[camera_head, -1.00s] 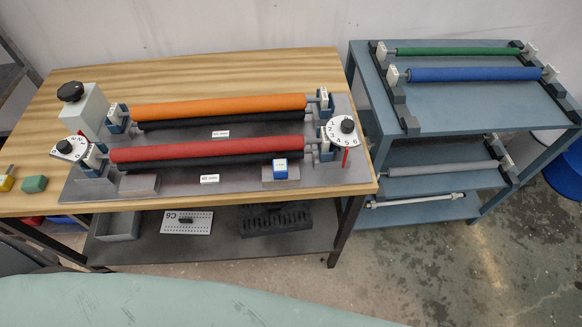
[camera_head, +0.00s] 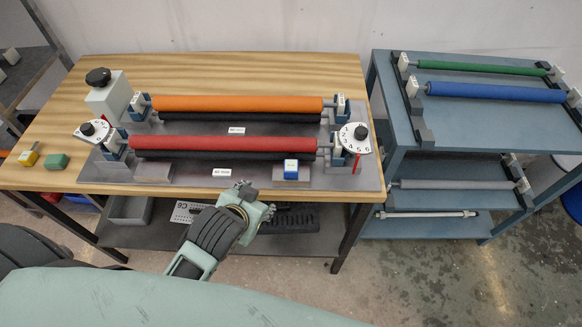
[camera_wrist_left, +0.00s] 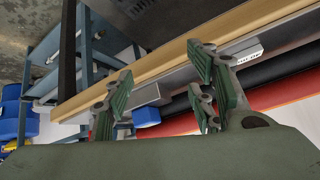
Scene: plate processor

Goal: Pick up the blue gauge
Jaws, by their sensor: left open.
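The blue gauge (camera_head: 291,170) is a small blue block with a white top. It sits on the front right of the grey base plate, in front of the red roller, on a small grey block. In the left wrist view the blue gauge (camera_wrist_left: 146,116) shows between the spread fingers, farther off. My left gripper (camera_head: 256,198) is open and empty, in front of the table edge and left of the gauge in the head view. Its green finger pads (camera_wrist_left: 162,62) are wide apart in the wrist view. My right gripper is out of view.
The red roller (camera_head: 220,144) and orange roller (camera_head: 235,104) lie behind the gauge. A numbered dial (camera_head: 354,139) stands right of it. Yellow (camera_head: 28,158) and green (camera_head: 56,161) blocks lie at the table's left. A blue-grey rack (camera_head: 480,130) stands right.

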